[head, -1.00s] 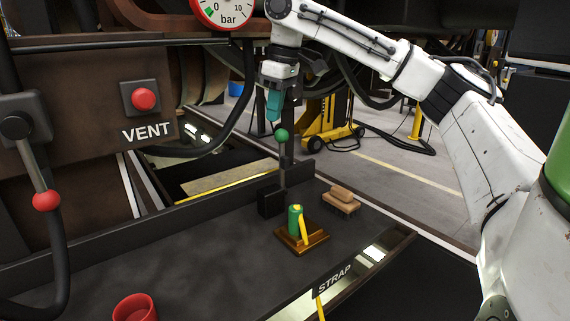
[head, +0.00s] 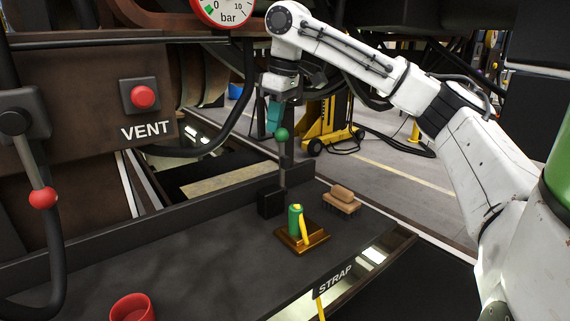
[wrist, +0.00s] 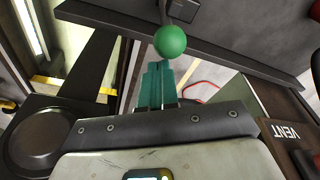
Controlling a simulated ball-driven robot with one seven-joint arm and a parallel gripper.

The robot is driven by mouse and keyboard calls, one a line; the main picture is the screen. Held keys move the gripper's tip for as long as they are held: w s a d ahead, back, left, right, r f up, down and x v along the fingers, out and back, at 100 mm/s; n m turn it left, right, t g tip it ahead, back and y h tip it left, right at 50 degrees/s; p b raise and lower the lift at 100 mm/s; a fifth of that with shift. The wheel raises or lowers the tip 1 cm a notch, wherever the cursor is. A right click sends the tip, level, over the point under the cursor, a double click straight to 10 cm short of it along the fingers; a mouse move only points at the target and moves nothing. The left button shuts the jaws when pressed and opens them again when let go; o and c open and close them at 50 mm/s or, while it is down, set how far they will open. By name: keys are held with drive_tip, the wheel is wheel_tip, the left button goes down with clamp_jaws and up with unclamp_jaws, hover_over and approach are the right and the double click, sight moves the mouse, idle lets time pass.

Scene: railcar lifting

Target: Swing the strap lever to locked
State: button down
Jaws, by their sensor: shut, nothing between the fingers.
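A lever with a green knob (head: 282,134) and an upright grey shaft (head: 283,170) stands in a dark block on the dark bench (head: 180,262). The bench's front edge carries a STRAP sign (head: 335,279). My gripper (head: 273,118) hangs from above with its teal fingers shut and empty, just left of the knob. In the wrist view the shut fingers (wrist: 158,84) point at the green knob (wrist: 170,41), which is just beyond their tips. I cannot tell whether they touch it.
A green cylinder (head: 295,221) with a yellow piece stands on a wooden base, and a brush (head: 342,198) lies behind it. A red cup (head: 132,307) is at the front left. A red-knobbed lever (head: 43,198) and the VENT button (head: 143,97) are at the left.

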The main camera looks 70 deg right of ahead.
sight(285, 131)
drive_tip(key=shift+f, duration=0.15)
drive_tip(key=shift+s+a, duration=0.1)
drive_tip(key=shift+s, duration=0.05)
drive_tip(key=shift+s+a+r, duration=0.2)
drive_tip(key=shift+s+a, duration=0.25)
drive_tip(key=shift+s, duration=0.3)
drive_tip(key=shift+s+a, duration=0.55)
drive_tip(key=shift+s, duration=0.35)
drive_tip(key=shift+s+a+f+b, duration=0.15)
drive_tip(key=shift+s+a, duration=0.15)
drive_tip(key=shift+s, duration=0.15)
drive_tip(key=shift+s+a+f+b, duration=0.15)
drive_tip(key=shift+s+a, duration=0.1)
drive_tip(key=shift+s, duration=0.2)
